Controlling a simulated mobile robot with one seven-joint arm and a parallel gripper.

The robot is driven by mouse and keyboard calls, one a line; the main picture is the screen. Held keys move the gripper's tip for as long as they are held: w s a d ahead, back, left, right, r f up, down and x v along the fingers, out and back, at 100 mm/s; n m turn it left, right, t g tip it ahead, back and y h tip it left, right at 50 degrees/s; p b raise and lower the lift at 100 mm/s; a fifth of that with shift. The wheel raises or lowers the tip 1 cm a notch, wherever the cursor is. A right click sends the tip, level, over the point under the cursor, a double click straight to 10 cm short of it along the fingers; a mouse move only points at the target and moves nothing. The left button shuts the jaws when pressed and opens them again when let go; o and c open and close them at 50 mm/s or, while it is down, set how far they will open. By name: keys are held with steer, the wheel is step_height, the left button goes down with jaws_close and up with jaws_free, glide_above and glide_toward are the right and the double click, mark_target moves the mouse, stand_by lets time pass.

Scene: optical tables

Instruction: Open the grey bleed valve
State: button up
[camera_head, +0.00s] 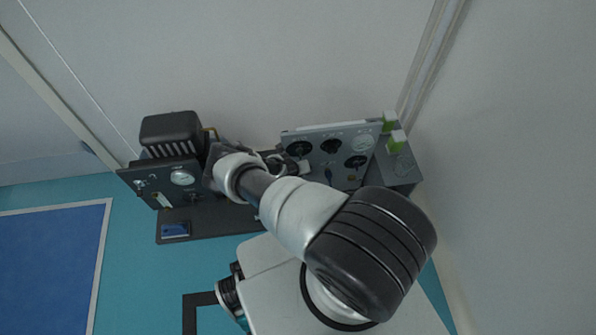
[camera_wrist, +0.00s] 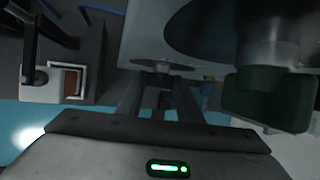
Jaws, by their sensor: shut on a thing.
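My gripper (camera_wrist: 156,98) reaches up from the bottom of the wrist view, its two fingers shut on a small dark grey handle (camera_wrist: 156,80) in front of a dark round plate (camera_wrist: 178,66) on a panel. I take this handle for the grey bleed valve; the fingers hide most of it, so its turn angle does not show. In the head view my arm hides the gripper and the valve; the arm reaches to the left part of the grey panel (camera_head: 312,171).
A dark green handle (camera_wrist: 268,100) on a thick shaft stands close on the right in the wrist view. In the head view, a gauge unit (camera_head: 150,180) stands left of my arm, and a grey box (camera_head: 401,174) with green-topped parts (camera_head: 397,141) stands right.

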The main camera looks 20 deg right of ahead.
steer(key=shift+s+d+m+t+y, duration=0.1)
steer(key=shift+d+m+t+y, duration=0.1)
steer(key=shift+y, duration=0.55)
steer(key=shift+d+m+t+y, duration=0.1)
steer(key=shift+d+t+y, duration=0.1)
steer(key=shift+y, duration=0.55)
steer(key=o, duration=1.1)
steer(key=shift+a, duration=0.1)
steer(key=shift+r, duration=0.1)
steer(key=p+v, duration=0.2)
steer(key=v, duration=0.6)
steer(key=p+v, duration=0.3)
steer(key=v, duration=0.6)
steer(key=shift+d+r+p, duration=0.15)
steer(key=shift+d+p, duration=0.05)
steer(key=shift+p, duration=0.1)
steer(key=shift+s, duration=0.1)
